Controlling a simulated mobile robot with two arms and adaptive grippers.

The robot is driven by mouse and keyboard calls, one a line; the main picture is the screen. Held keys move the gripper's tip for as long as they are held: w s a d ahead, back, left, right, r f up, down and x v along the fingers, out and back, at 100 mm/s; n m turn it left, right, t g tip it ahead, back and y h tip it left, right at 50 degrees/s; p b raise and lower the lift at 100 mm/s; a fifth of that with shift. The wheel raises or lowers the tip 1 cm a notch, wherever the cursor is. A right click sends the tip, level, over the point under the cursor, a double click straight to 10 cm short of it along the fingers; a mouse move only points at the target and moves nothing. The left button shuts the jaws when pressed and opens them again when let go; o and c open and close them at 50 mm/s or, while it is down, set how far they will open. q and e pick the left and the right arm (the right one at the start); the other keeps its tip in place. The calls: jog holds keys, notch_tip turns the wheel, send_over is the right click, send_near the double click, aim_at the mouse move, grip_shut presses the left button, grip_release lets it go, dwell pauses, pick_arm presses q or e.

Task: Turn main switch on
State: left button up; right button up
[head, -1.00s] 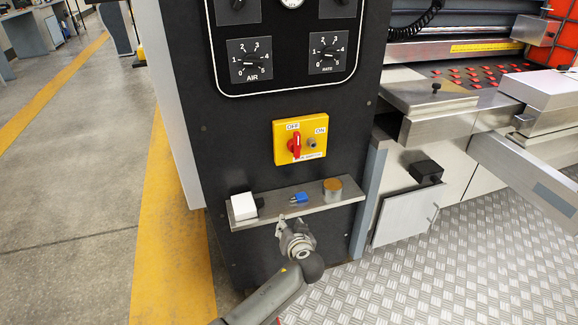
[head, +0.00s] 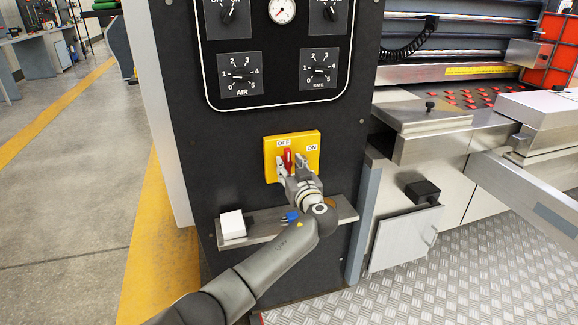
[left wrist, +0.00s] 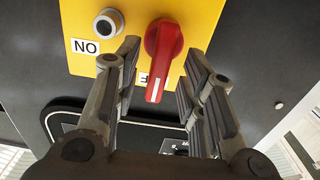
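The main switch is a red rotary knob (head: 287,158) on a yellow plate (head: 312,138) on the black panel. The knob points to the OFF label. My left gripper (head: 291,163) is open in front of the plate, its fingertips to either side of the knob. In the left wrist view, turned upside down, the red knob (left wrist: 163,50) shows between the two fingers of the gripper (left wrist: 164,58), with gaps on both sides. The ON label (left wrist: 86,46) and a round metal button (left wrist: 108,23) lie beside it. My right gripper is not in view.
A metal shelf (head: 262,226) juts out below the switch, with a white box (head: 232,224) and a small blue item (head: 292,216) on it. Dials (head: 237,73) sit above the switch. Machine parts stand to the right; open floor lies to the left.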

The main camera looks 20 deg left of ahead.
pick_arm(q)
jog(key=shift+w+a, duration=0.4)
jog(key=shift+w, duration=0.15)
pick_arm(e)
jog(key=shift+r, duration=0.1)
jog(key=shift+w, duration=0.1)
pick_arm(q)
jog(key=shift+c, duration=0.4)
grip_shut()
